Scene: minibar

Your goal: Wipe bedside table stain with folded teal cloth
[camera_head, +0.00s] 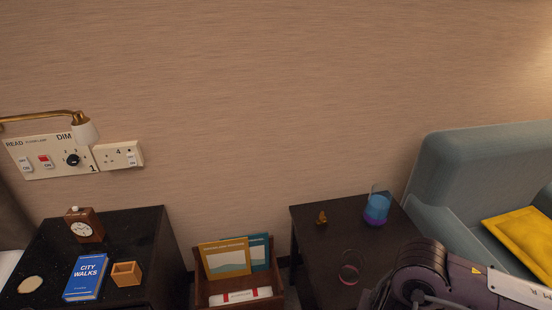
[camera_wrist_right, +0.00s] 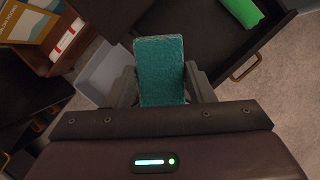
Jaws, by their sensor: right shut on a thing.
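My right gripper (camera_wrist_right: 165,85) is shut on the folded teal cloth (camera_wrist_right: 160,62), which stands up between its fingers in the right wrist view. My right arm reaches in at the lower right of the head view; its gripper and the cloth are out of that picture. The dark bedside table (camera_head: 310,225) at the right bears a blue and purple cup (camera_head: 377,208), a small amber object (camera_head: 322,217) and a thin reddish ring-shaped mark or object (camera_head: 349,266). I cannot tell whether that ring is the stain. My left gripper is not in view.
The left black table (camera_head: 130,230) holds a clock (camera_head: 84,225), a blue book (camera_head: 86,277), a wooden box (camera_head: 127,273) and a beige disc (camera_head: 30,284). A magazine rack (camera_head: 206,292) stands between. An open drawer with a green item (camera_wrist_right: 242,10) and a grey bin (camera_wrist_right: 103,72) show in the wrist view.

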